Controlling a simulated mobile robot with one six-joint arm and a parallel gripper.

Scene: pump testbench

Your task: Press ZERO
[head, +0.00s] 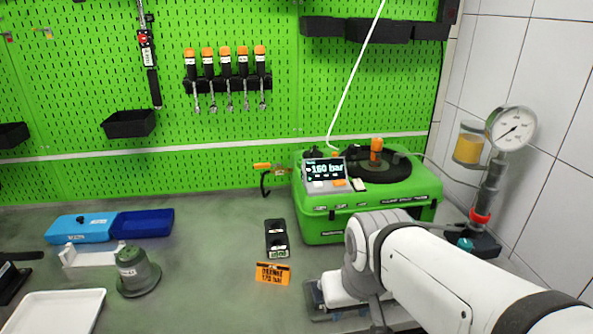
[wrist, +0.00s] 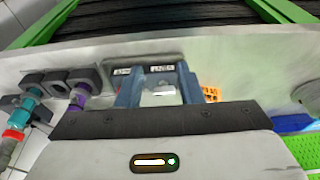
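The green pump testbench (head: 365,205) stands at the back of the bench. Its tilted display (head: 323,170) reads 160 bar, with small markings too fine to read. A dark panel (wrist: 100,77) lies under my gripper (wrist: 158,80) in the wrist view. It has two small labels; the right label (wrist: 162,69) looks like VENT, and the left label (wrist: 122,71) is not clearly legible. My gripper's blue-grey fingers stand apart over the panel, with a small white part (wrist: 163,92) between them. Whether they touch anything is unclear. In the head view my arm hides much of this spot.
An orange tag (head: 272,274) and a black two-part block (head: 277,238) lie left of my arm. A green-grey round part (head: 136,271), a white tray (head: 58,312) and a blue case (head: 82,228) are farther left. A gauge (head: 512,128) stands at right.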

